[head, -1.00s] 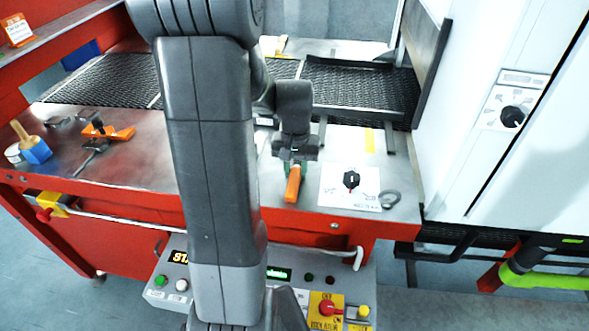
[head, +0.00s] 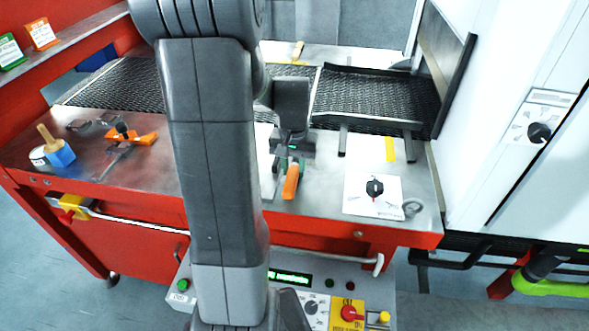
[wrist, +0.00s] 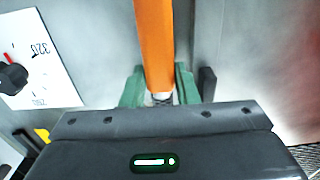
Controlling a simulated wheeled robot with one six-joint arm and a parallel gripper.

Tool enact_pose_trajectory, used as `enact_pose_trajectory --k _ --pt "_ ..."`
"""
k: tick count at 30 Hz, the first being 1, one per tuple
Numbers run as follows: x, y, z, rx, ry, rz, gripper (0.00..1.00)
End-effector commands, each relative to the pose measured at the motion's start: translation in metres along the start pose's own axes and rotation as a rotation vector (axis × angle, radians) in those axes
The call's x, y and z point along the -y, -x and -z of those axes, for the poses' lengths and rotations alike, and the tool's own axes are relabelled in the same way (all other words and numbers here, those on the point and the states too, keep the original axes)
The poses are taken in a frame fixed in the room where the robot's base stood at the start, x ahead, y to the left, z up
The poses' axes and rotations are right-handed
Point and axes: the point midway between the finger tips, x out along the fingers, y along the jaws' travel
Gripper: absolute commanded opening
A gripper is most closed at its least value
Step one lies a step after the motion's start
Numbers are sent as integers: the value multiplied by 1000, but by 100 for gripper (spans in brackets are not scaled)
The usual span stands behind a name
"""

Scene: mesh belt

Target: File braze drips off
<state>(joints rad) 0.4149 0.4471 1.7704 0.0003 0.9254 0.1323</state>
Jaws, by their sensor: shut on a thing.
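My gripper (head: 291,166) is shut on the orange handle (head: 291,183) of a tool, presumably the file, over the front part of the metal bench top (head: 225,185). In the wrist view the orange handle (wrist: 155,45) stands between the green fingers (wrist: 158,88), pointing away from the gripper body. The tool's working end is hidden. The dark mesh belt (head: 365,93) runs behind my gripper, and a dark-edged tray or frame lies on it at the right. I cannot make out any braze drips.
A dial card (head: 360,203) and a grey ring (head: 412,208) lie right of my gripper. At left are an orange-and-black tool (head: 145,138) and a blue block (head: 62,156) with a wooden-handled item. A white cabinet (head: 490,120) bounds the right. A control panel (head: 320,285) is in front.

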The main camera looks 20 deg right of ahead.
Motion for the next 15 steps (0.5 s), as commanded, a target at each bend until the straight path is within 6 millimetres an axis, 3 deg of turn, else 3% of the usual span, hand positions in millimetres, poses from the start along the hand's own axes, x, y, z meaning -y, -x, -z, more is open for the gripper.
enact_pose_trajectory --k 15 --pt "5 48 1 -1 6 0 6"
